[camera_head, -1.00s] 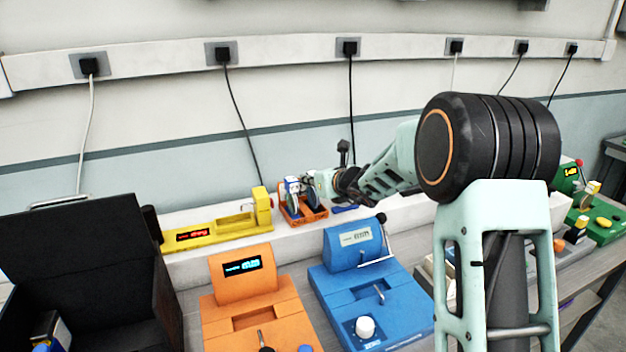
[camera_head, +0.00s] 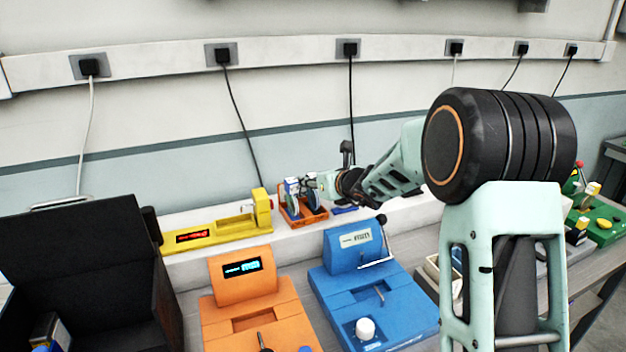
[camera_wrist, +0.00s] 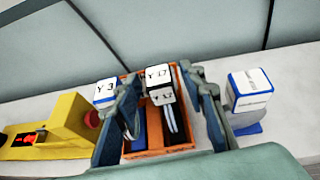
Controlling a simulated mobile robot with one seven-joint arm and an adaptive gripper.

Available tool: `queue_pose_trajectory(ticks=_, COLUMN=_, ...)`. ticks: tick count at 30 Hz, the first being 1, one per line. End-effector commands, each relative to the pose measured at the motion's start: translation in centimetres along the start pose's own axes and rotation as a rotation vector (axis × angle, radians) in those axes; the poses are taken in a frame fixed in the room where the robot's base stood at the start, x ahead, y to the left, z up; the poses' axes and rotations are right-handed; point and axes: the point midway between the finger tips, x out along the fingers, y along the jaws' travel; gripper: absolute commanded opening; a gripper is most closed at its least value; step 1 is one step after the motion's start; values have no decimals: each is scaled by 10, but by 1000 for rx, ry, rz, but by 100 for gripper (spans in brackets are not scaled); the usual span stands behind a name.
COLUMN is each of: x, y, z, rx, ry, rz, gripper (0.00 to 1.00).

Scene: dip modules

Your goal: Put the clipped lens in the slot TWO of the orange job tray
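The orange job tray (camera_head: 312,218) sits on the white ledge at the back; the wrist view shows its orange rim (camera_wrist: 183,148). A round lens-like disc (camera_head: 293,203) shows in the tray. I cannot tell which piece is the clipped lens, and no slot labels are readable. My gripper (camera_wrist: 166,108) is open, its fingers apart on either side of the Y 17 block. In the head view my gripper (camera_head: 322,187) is at the tray's right side.
A yellow device (camera_head: 215,230) stands left of the tray. A white-and-blue block (camera_wrist: 248,90) on a blue base stands right of it. Orange (camera_head: 245,290) and blue (camera_head: 365,290) machines stand in front, and an open black case (camera_head: 90,260) at left.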

Motion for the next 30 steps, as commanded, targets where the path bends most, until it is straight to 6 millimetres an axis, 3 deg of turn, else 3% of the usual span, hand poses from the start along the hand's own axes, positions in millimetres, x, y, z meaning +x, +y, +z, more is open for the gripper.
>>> queue_pose_trajectory(ticks=15, x=-90, y=-1, z=0, rx=-1, ry=-1, rz=-3, gripper=38)
queue_pose_trajectory(ticks=21, x=-105, y=0, z=0, rx=0, ry=-2, rz=-1, gripper=38)
queue_pose_trajectory(ticks=30, x=-107, y=0, z=0, rx=0, ry=-1, rz=0, gripper=38)
